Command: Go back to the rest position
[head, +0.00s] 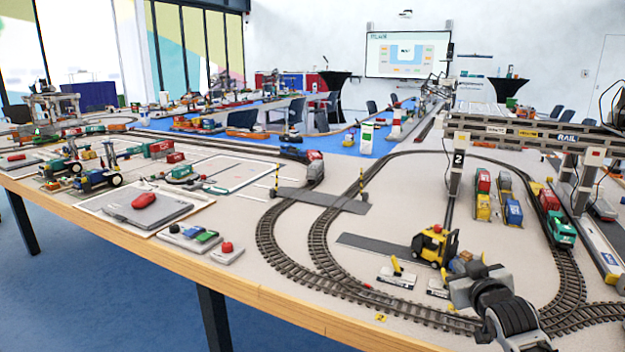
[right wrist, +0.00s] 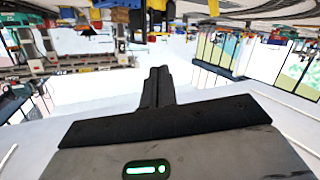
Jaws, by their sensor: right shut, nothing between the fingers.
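My right gripper (head: 478,268) shows at the lower right of the head view, above the near part of the layout, close to the yellow forklift (head: 435,245). Its dark fingers are together with nothing between them. In the right wrist view the fingers (right wrist: 158,76) are pressed side by side, and the scene behind them appears upside down. My left gripper is not in the head view. Part of the track and table behind my right arm is hidden.
The table's wooden front edge (head: 255,298) runs below the curved tracks (head: 320,250). A grey gantry crane (head: 540,135) stands at the right, with a green locomotive (head: 560,230) below it. A red button (head: 227,247) and a grey pad (head: 150,208) lie near the front edge.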

